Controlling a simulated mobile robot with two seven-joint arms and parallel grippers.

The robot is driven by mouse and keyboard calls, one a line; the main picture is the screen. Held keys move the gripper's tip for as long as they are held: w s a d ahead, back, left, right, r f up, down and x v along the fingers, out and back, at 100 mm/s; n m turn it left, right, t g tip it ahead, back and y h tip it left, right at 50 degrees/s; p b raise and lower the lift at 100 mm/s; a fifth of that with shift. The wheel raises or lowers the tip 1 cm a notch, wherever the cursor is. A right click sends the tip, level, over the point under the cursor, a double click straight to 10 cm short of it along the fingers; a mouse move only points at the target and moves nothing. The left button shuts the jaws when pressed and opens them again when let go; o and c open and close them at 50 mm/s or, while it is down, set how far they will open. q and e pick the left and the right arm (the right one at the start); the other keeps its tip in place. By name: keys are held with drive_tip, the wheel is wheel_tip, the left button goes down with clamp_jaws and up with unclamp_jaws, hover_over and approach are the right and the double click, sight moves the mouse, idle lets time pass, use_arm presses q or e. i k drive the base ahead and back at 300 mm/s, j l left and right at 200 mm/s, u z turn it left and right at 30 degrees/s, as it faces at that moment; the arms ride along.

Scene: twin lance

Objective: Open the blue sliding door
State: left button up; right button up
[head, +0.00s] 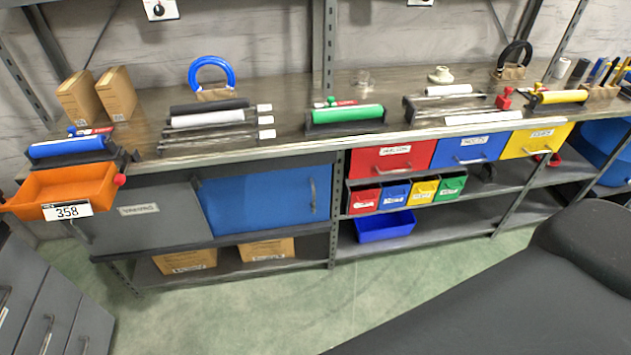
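The blue sliding door (262,200) is the right-hand panel of a cabinet below the workbench, in the middle-left of the head view. It has a vertical metal handle (313,195) near its right edge. A grey panel (150,213) with a label fills the cabinet front to its left. The blue door covers the cabinet's right part, and nothing behind it shows. Neither of my grippers is visible.
The workbench top (285,88) holds rollers, boxes and tools. An orange bin (65,190) marked 358 juts out at the left. Red, blue and yellow drawers (392,158) sit right of the door. A dark surface (520,290) fills the lower right. Green floor (270,310) is clear before the cabinet.

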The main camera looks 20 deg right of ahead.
sight(276, 199)
drive_tip(key=i+l, duration=0.1)
drive_tip(key=l, duration=0.2)
drive_tip(key=i+l+z, duration=0.15)
drive_tip(key=l, duration=0.15)
drive_tip(key=i+l, duration=0.1)
drive_tip(key=l, duration=0.2)
drive_tip(key=i+l+z, duration=0.2)
drive_tip(key=l, duration=0.65)
drive_tip(key=k, duration=0.1)
